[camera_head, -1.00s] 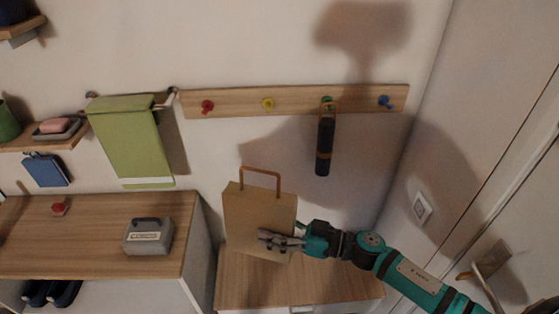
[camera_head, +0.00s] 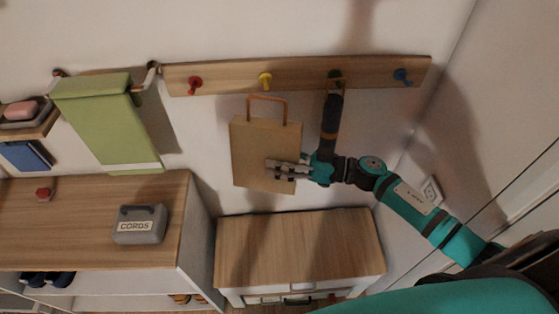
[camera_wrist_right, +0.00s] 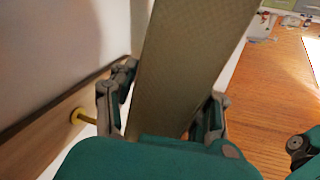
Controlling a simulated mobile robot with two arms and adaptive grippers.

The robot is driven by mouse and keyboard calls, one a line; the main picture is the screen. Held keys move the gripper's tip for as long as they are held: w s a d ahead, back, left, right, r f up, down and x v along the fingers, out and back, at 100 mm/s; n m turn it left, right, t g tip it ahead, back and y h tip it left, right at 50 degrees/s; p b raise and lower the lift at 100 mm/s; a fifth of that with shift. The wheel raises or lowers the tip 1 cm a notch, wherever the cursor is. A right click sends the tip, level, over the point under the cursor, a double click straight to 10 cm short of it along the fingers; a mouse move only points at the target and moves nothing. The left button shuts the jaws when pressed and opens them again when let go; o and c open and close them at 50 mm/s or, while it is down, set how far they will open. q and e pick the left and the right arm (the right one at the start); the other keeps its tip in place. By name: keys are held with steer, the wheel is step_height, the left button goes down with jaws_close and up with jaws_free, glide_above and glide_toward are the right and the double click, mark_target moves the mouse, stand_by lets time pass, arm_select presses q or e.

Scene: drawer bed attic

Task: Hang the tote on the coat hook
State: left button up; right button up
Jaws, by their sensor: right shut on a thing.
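A tan, box-shaped tote (camera_head: 262,150) with a brown loop handle hangs upright in the air in the head view, in front of the wall. My right gripper (camera_head: 288,170) is shut on the lower right part of its body. In the right wrist view the tote (camera_wrist_right: 185,65) fills the middle, between the fingers (camera_wrist_right: 165,105). My left gripper is not in view.
A dark umbrella-like item (camera_head: 331,122) hangs from the green hook, close to my right gripper. A green towel (camera_head: 108,120) hangs at left. A wooden cabinet (camera_head: 300,250) stands below the tote. A grey CORDS box (camera_head: 140,225) sits on the left shelf unit (camera_head: 90,240).

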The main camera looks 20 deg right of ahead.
steer(key=shift+w+d+f+b, duration=0.15)
steer(key=shift+w+b, duration=0.05)
steer(key=shift+w, duration=0.2)
steer(key=shift+w+d+f+b, duration=0.1)
steer(key=shift+w+b, duration=0.1)
steer(key=shift+w, duration=0.2)
arm_select(q)
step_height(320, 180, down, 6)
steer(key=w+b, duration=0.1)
steer(key=b, duration=0.4)
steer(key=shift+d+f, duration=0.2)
arm_select(e)
steer(key=w+d+f, duration=0.1)
steer(key=w+d, duration=0.1)
steer(key=w, duration=0.5)
steer(key=shift+w+f, duration=0.1)
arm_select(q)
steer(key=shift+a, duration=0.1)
arm_select(e)
steer(key=o, duration=1.4)
steer(key=shift+f, duration=0.1)
